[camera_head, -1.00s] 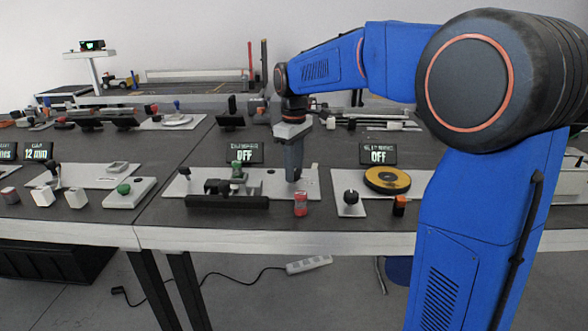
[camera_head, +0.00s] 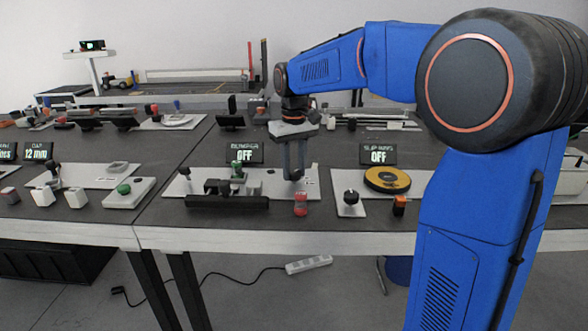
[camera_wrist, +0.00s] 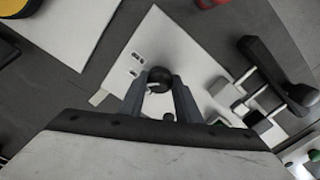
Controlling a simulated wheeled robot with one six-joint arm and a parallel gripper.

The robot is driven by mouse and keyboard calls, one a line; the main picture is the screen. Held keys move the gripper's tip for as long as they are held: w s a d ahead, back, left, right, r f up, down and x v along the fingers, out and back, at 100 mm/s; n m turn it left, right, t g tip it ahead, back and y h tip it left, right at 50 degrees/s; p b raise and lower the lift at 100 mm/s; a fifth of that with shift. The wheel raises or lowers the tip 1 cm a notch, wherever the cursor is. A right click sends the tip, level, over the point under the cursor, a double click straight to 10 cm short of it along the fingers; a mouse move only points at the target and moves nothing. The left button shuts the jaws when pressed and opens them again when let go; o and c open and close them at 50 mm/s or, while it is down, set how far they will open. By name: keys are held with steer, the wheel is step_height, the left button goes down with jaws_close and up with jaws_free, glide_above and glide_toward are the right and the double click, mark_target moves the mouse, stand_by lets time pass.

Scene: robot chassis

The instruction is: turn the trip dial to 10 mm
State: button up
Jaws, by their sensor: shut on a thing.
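A round black dial knob with a small white mark (camera_wrist: 158,77) sits on a pale plate (camera_wrist: 190,55) in the wrist view. I take it to be the trip dial; no scale on it is readable. My gripper (camera_wrist: 160,88) points down with one finger on each side of the knob and is shut on it. In the head view my gripper (camera_head: 295,176) stands over the right part of the middle plate (camera_head: 311,188).
A black bar (camera_head: 227,202), a green knob (camera_head: 237,167) and a red cylinder (camera_head: 301,204) are close to my gripper. A display (camera_head: 239,152) behind reads OFF. A yellow disc (camera_head: 387,178) lies to the right. A far-left display (camera_head: 37,151) reads 12 mm.

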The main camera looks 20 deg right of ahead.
mark_target(294, 171)
stand_by(0.3)
steer(key=o, duration=1.1)
steer(key=shift+c, duration=0.2)
steer(key=shift+r, duration=0.1)
step_height(294, 171, up, 17)
steer(key=shift+r, duration=0.1)
steer(key=s+d+f+t, duration=0.1)
steer(key=s+d+f, duration=0.1)
steer(key=s+f, duration=0.6)
steer(key=s+d+f+m+t, duration=0.1)
steer(key=s+d+f+t, duration=0.1)
steer(key=s+f, duration=0.6)
steer(key=s+d+f+m+t, duration=0.1)
steer(key=s+d+f, duration=0.2)
steer(key=s+f, duration=0.6)
steer(key=s, duration=0.8)
steer(key=shift+s+t, duration=0.25)
steer(key=shift+t, duration=0.15)
